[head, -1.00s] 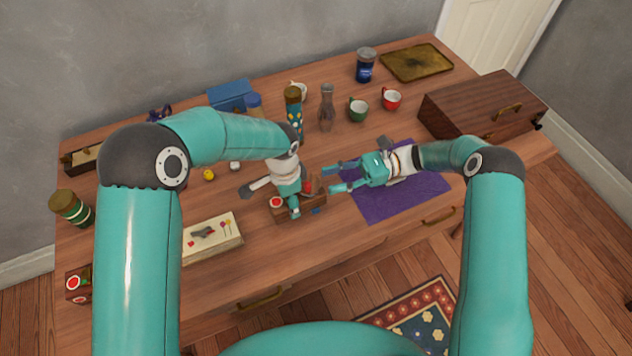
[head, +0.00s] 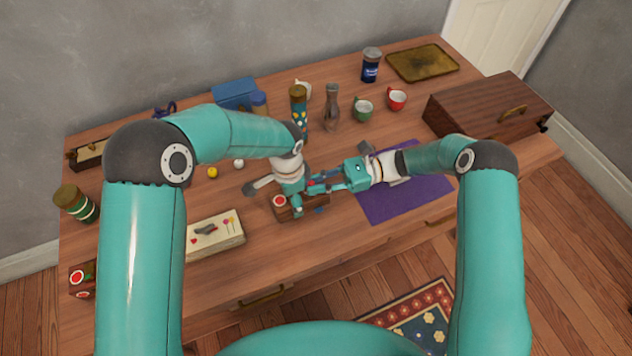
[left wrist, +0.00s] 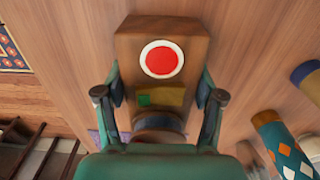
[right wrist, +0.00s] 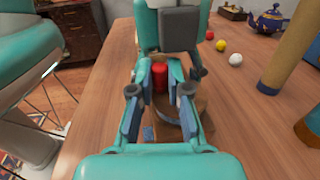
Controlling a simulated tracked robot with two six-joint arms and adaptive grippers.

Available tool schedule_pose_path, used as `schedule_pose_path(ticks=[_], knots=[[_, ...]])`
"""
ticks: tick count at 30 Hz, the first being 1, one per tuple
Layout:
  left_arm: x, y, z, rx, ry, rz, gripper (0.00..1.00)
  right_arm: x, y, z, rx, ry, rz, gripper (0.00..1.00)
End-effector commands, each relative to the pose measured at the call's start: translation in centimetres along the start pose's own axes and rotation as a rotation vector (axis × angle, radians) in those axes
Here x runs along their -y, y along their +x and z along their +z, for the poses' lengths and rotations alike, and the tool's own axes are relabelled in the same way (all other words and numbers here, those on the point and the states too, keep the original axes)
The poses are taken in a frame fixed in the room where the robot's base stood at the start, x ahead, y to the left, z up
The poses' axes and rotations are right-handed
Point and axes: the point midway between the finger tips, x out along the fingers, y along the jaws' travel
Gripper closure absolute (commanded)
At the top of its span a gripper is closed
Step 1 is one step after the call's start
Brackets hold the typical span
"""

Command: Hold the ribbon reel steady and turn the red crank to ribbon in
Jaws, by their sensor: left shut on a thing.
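The ribbon reel (head: 288,204) is a small wooden box with a red-and-white round badge, on the table below my left gripper. The left wrist view shows the reel's face (left wrist: 130,45) upright between the fingers of my left gripper (left wrist: 160,95), which is shut on it. The red crank's knob (right wrist: 159,77) shows in the right wrist view, between the fingertips of my right gripper (right wrist: 160,72). Those fingers are apart, close around the knob; I cannot make out contact. A bit of blue ribbon (right wrist: 148,132) lies beside the reel. In the head view the grippers hide most of the crank.
A purple mat (head: 405,200) lies under my right arm. A cream box (head: 216,236) is to the left. The front table strip is mostly clear.

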Motion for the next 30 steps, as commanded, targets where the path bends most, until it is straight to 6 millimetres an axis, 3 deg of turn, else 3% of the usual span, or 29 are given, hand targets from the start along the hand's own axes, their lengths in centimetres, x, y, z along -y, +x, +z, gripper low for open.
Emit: schedule_pose_path(ticks=[8, 19, 29, 30], knots=[[0.00, -0.03, -0.01, 0.000, 0.000, 0.000, 0.83, 0.02, 0.05, 0.10, 0.003, 0.001, -0.032, 1.00], [-0.04, -0.01, -0.03, 0.000, 0.001, 0.000, 0.83, -0.04, 0.43, 0.10, 0.003, 0.001, -0.239, 1.00], [-0.04, -0.01, -0.01, 0.001, 0.001, 0.001, 0.83, -0.01, 0.46, 0.03, -0.001, -0.001, -0.250, 1.00], [-0.05, -0.01, 0.00, 0.001, 0.001, 0.001, 0.83, -0.01, 0.46, 0.03, -0.001, -0.001, -0.250, 0.78]])
